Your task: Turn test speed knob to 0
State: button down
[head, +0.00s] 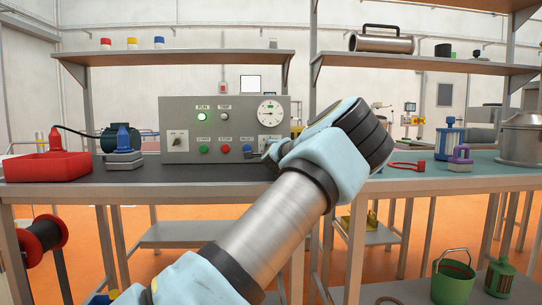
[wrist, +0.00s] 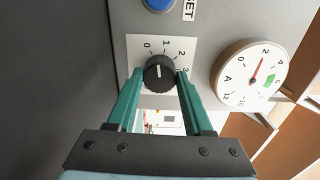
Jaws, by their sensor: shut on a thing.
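The test speed knob (wrist: 159,73) is round and black with a white pointer mark. It sits on a pale scale plate (wrist: 136,62) marked 0, 1, 2 and 3. In the wrist view the mark points up, roughly between 0 and 1; I cannot tell its exact setting. My gripper (wrist: 160,80) has one teal finger on each side of the knob and is shut on it. In the head view my gripper (head: 264,154) is at the lower right of the grey control panel (head: 225,122), and the knob is hidden there.
A round gauge (wrist: 249,76) is right of the knob in the wrist view, and a blue button (wrist: 158,3) is above it. On the head view's panel are a lit green lamp (head: 202,117) and another switch (head: 177,140). A red tray (head: 46,168) stands left.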

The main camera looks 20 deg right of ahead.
jog(key=n+b, duration=0.2)
jog(key=n, duration=0.2)
jog(key=shift+f, duration=0.1)
dwell(0.5)
jog(key=shift+c, duration=1.5)
grip_release()
jog(key=s, duration=0.3)
jog(key=s+a, duration=0.1)
jog(key=s, duration=0.5)
jog(key=shift+s+a, duration=0.2)
jog(key=shift+a, duration=0.15)
jog(key=shift+s+a, duration=0.2)
jog(key=shift+s, duration=0.4)
